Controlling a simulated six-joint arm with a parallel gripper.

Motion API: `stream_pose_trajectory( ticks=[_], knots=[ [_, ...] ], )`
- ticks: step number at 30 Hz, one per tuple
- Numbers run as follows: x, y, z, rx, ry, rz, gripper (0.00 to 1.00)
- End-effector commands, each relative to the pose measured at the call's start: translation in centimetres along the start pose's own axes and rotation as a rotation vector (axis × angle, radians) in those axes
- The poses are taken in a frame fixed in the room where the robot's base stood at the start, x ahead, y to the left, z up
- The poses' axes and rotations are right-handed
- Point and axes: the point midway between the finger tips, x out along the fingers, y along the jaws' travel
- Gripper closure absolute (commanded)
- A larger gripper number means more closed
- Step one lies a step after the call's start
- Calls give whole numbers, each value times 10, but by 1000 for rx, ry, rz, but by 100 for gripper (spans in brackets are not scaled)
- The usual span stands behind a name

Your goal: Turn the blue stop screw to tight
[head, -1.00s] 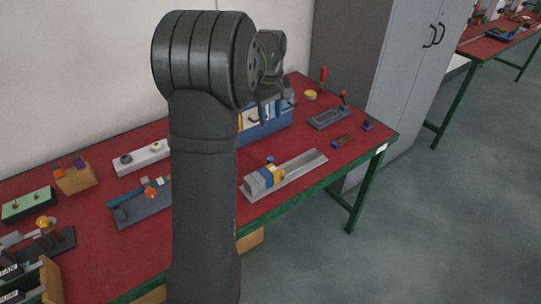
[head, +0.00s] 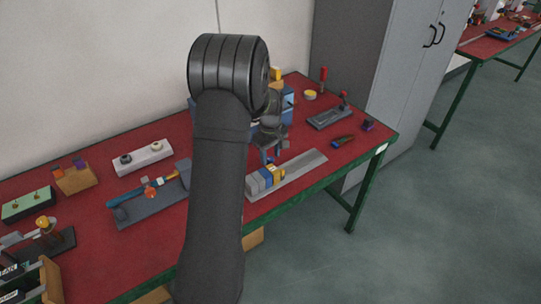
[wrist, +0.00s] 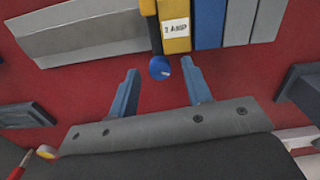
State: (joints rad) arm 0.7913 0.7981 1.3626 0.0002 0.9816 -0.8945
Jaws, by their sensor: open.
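The blue stop screw (wrist: 160,68) is a small round blue head with a pale slot mark, in the wrist view. It sits at the end of a dark strip beside a yellow block labelled "2 AMP" (wrist: 176,27). My gripper (wrist: 160,68) is open, with one blue-grey finger on each side of the screw in that picture. I see no finger touching it, and the height between them is unclear. In the head view my gripper (head: 270,157) is over the terminal rail (head: 308,166), close to its yellow block, and the screw is hard to separate from the fingers.
Grey and blue blocks (head: 257,183) stand next to the yellow one on the rail. A grey fixture (head: 329,118) and a small tool (head: 343,141) lie to the right.

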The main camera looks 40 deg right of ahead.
Motion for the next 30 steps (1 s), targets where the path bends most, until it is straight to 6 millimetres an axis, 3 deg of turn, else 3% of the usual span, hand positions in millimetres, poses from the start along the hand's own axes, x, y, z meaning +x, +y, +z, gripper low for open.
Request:
stream_pose_trajectory(
  ticks=[11, 18, 30],
  knots=[
    [6, 0, 0, 0, 1, 1, 55],
    [6, 0, 0, 0, 0, 1, 100],
    [6, 0, 0, 72, 1, 1, 100]
  ],
)
